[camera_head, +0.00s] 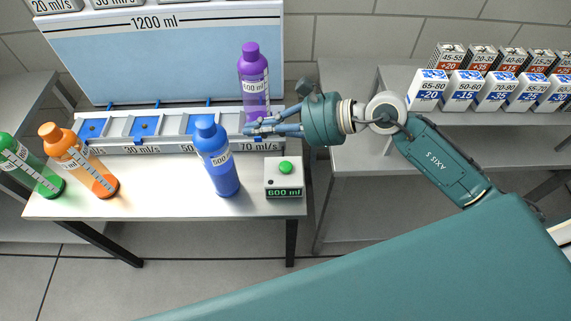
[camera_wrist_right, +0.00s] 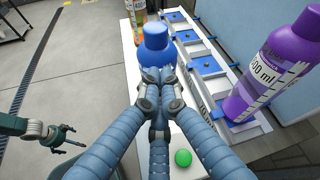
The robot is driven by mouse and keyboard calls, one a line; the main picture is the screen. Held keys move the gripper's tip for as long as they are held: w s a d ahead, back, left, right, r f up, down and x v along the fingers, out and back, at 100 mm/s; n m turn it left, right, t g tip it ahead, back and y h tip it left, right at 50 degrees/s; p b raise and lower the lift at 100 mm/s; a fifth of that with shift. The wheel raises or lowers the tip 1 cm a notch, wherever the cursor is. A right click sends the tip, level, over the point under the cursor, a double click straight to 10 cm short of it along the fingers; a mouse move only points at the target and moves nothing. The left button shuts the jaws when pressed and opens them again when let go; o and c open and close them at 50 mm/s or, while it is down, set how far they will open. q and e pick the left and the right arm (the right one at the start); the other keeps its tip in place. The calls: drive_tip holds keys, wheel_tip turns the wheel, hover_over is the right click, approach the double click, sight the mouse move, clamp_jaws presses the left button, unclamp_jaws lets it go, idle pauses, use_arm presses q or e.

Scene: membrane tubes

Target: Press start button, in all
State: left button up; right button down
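The green start button (camera_head: 285,168) sits on top of a small box (camera_head: 284,190) whose display reads 600 ml, at the right front of the white table. It also shows in the wrist view (camera_wrist_right: 183,158), low and beside the fingers. My right gripper (camera_head: 248,130) is above the table, behind and left of the button and apart from it. Its fingers are drawn together, and no object shows between them. They also show in the wrist view (camera_wrist_right: 160,88). My left gripper (camera_wrist_right: 70,136) appears small at the left of the wrist view; its finger state is unclear.
A blue bottle (camera_head: 220,168) stands left of the button box, close to my right fingers. A purple bottle (camera_head: 254,85) stands in the rack (camera_head: 160,143) behind them. Orange (camera_head: 85,165) and green (camera_head: 32,170) bottles stand left. Boxes (camera_head: 428,92) fill the right shelf.

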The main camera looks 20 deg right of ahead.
drive_tip(key=d+f+n+g+h, duration=0.1)
drive_tip(key=d+f+n+h, duration=0.1)
drive_tip(key=d+f+h, duration=0.2)
drive_tip(key=d+f, duration=0.2)
drive_tip(key=d, duration=0.1)
drive_tip(key=shift+w+d+n, duration=0.25)
drive_tip(key=shift+n, duration=0.15)
drive_tip(key=shift+f, duration=0.2)
drive_tip(key=b, duration=0.4)
hover_over(288, 167)
wheel_tip(288, 167, down, 8)
drive_tip(key=shift+r, duration=0.1)
drive_tip(key=shift+f+b, duration=0.4)
drive_tip(key=shift+b, duration=0.15)
drive_tip(key=shift+f, duration=0.1)
drive_tip(key=shift+f+b, duration=0.3)
drive_tip(key=shift+b, duration=0.35)
